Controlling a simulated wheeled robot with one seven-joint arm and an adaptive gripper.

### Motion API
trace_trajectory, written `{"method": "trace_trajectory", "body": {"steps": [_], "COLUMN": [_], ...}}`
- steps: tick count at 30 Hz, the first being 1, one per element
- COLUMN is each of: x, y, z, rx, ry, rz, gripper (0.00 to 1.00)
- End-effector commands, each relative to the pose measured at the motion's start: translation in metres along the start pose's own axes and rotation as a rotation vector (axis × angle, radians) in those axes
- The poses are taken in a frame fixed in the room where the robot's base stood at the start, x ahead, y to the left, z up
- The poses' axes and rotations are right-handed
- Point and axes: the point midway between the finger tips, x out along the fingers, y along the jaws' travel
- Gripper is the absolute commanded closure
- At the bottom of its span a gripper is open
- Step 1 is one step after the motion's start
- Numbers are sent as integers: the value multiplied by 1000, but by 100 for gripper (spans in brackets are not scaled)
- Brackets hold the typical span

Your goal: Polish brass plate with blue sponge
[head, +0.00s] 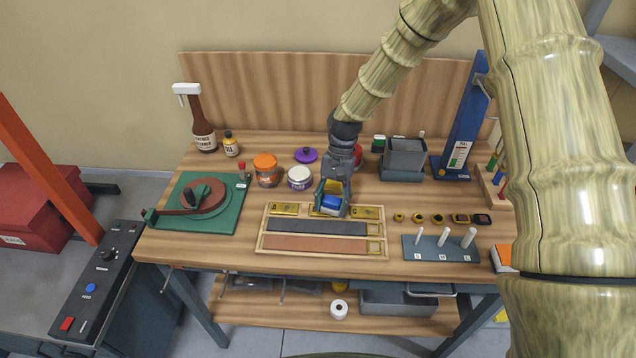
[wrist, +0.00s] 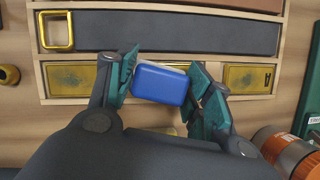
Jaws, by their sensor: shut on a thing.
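My gripper (head: 333,200) is shut on the blue sponge (head: 330,204), which sits between the two teal fingers. The sponge also shows in the wrist view (wrist: 160,83). It is over the middle of the top row of a wooden tray (head: 258,246), where brass plates lie. I cannot tell whether it touches the plate under it, which is mostly hidden. The brass plate marked A (wrist: 247,78) lies to the right of the gripper in the wrist view. Another dull brass plate (wrist: 72,79) lies to the left; both look tarnished.
The tray also holds a dark strip (head: 315,227) and a reddish strip (head: 315,243). Small brass pieces (head: 418,218) and a peg block (head: 440,248) stand to the right. Jars (head: 299,178), a grey box (head: 403,160) and a green turntable board (head: 222,218) surround the tray.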

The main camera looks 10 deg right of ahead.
Motion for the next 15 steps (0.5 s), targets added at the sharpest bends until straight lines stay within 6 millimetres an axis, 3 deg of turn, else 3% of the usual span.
{"method": "trace_trajectory", "body": {"steps": [8,15], "x": [-2,-4], "y": [14,-3], "z": [-8,2], "rx": [-9,-10], "ry": [0,2], "rz": [3,4], "gripper": [71,71]}}
